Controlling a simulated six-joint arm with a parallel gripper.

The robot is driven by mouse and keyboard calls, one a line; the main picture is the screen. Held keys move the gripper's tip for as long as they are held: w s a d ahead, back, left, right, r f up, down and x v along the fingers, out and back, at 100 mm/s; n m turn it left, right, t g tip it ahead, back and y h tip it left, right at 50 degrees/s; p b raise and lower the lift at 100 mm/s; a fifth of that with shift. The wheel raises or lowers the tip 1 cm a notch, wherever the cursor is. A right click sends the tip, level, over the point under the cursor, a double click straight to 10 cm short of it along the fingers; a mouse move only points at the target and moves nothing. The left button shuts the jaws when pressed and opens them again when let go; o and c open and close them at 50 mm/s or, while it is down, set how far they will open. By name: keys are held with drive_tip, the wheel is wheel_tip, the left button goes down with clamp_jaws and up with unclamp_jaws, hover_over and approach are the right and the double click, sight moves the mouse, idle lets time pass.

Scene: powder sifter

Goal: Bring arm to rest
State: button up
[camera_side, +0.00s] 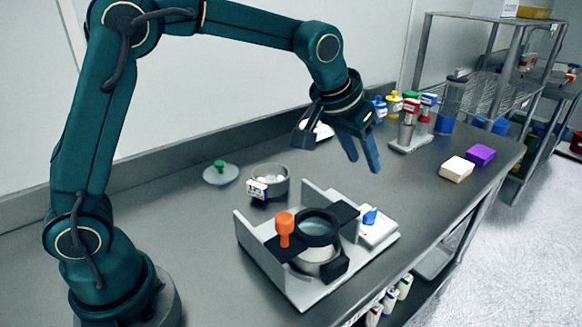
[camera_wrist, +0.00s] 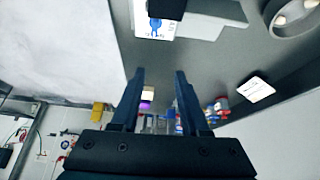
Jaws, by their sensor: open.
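My gripper (camera_side: 361,152) hangs above the bench to the right of the arm's base, with its fingers pointing down and to the right. In the wrist view my gripper (camera_wrist: 157,78) shows two dark fingers apart with nothing between them. The powder sifter (camera_side: 272,262) stands on the bench below and to the left of the gripper. It has an orange knob (camera_side: 285,228) and a dark-rimmed round sieve (camera_side: 317,226). A white piece with a blue part (camera_side: 371,218) is at its right side. The gripper touches none of these.
A metal bowl (camera_side: 278,182) with a label and a lid with a green knob (camera_side: 220,173) lie left of the gripper. Bare bench (camera_side: 170,215) lies near my base.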

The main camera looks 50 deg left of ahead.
drive_tip(key=s+a+r+t, duration=0.1)
drive_tip(key=s+a+r, duration=0.15)
drive_tip(key=s, duration=0.35)
drive_tip(key=s+a+r, duration=0.1)
drive_tip(key=s+r, duration=0.3)
drive_tip(key=s, duration=0.1)
drive_tip(key=s+f+g, duration=0.1)
drive_tip(key=s+f, duration=0.5)
drive_tip(key=s, duration=0.7)
drive_tip(key=shift+a+f, duration=0.15)
drive_tip(key=shift+f, duration=0.25)
